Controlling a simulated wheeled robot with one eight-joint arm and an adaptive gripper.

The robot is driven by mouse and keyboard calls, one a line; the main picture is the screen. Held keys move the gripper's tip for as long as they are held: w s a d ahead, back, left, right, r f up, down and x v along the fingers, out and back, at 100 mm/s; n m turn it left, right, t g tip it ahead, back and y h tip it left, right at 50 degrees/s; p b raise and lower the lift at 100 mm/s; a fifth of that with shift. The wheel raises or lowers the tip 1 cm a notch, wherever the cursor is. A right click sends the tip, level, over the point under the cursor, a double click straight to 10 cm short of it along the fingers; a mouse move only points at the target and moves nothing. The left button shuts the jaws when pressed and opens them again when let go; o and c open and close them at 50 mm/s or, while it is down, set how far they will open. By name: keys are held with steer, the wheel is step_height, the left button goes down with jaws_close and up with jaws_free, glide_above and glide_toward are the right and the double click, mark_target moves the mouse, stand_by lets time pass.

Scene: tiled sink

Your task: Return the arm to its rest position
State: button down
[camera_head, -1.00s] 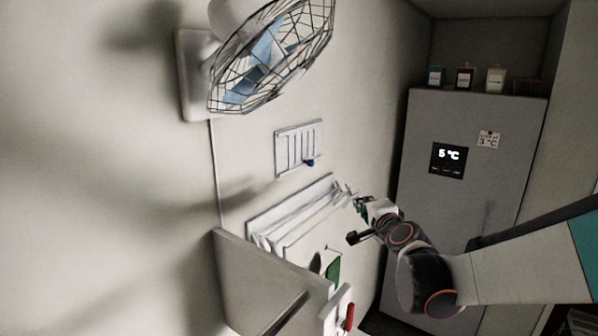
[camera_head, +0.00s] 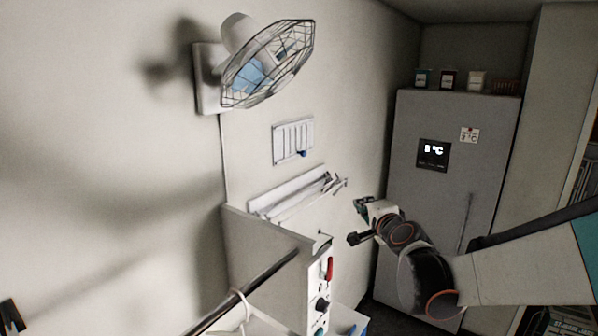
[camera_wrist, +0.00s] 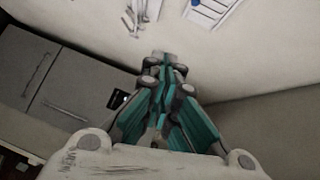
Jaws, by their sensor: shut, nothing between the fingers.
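My arm reaches in from the right of the head view.
A caged wall fan (camera_head: 268,64) hangs at upper left. A slotted wall panel (camera_head: 293,141) and a white rack (camera_head: 290,195) are below it. The grey cabinet (camera_head: 440,190) with a display stands behind my gripper. A partition (camera_head: 262,252) rises at lower middle.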

steer(key=s+d+f+n+g+h+b, duration=0.1)
steer(key=s+f+n+g+b, duration=0.3)
steer(key=s+f+b, duration=1.3)
steer(key=s+d+f+n+g+h+b, duration=0.1)
steer(key=s+f+n+g+b, duration=0.4)
steer(key=s+f+n+b, duration=0.5)
steer(key=s+f+b, duration=0.4)
steer(key=s+f, duration=0.1)
steer(key=f, duration=0.3)
steer(key=s+f+b, duration=0.4)
steer(key=s+f, duration=0.1)
steer(key=f, duration=0.4)
steer(key=shift+d+f+n+h, duration=0.25)
steer(key=shift+n+h, duration=0.05)
steer(key=shift+s, duration=0.1)
